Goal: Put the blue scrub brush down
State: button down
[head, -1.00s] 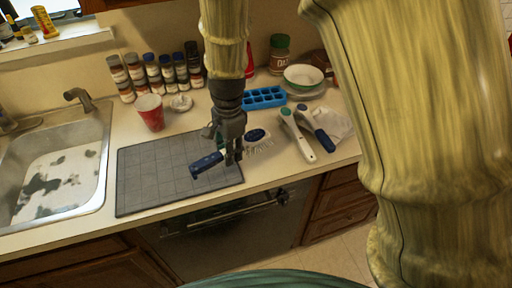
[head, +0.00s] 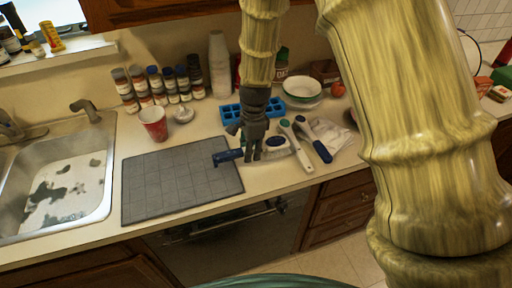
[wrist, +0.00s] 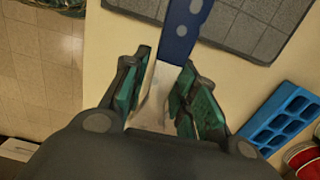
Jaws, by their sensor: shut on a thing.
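The blue scrub brush (head: 275,143) has an oval blue-and-white head with pale bristles and a blue handle. My gripper (head: 255,157) is shut on its neck, with the handle reaching left over the mat edge and the head to the right. In the wrist view the blue handle (wrist: 181,28) points up and the pale neck lies between the fingers (wrist: 158,98); the head is hidden there. The brush is low over the counter, right of the grey mat (head: 180,185). I cannot tell whether the bristles touch the counter.
Close right of the brush head lie a white green-ended tool (head: 297,146) and a blue-handled one (head: 316,142). A blue ice tray (head: 231,110) is behind. A red cup (head: 154,124) stands behind the mat.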

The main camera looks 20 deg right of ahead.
jog(key=w+d, duration=0.1)
jog(key=w+d+p, duration=0.1)
jog(key=shift+w+d+f, duration=0.15)
jog(key=shift+w+d, duration=0.05)
jog(key=shift+d, duration=0.15)
jog(key=shift+f+p, duration=0.85)
jog(key=shift+f, duration=0.9)
jog(key=shift+f, duration=0.2)
jog(key=c, duration=1.1)
grip_release()
jog(key=shift+w+d+r+b, duration=0.15)
jog(key=shift+r+b, duration=0.55)
jog(key=shift+r, duration=1.35)
jog(key=shift+s+d+r+b, duration=0.15)
jog(key=shift+r+b, duration=0.6)
jog(key=shift+r, duration=1.35)
jog(key=shift+w+d+r+b, duration=0.15)
jog(key=shift+r+b, duration=0.55)
jog(key=shift+r, duration=1.35)
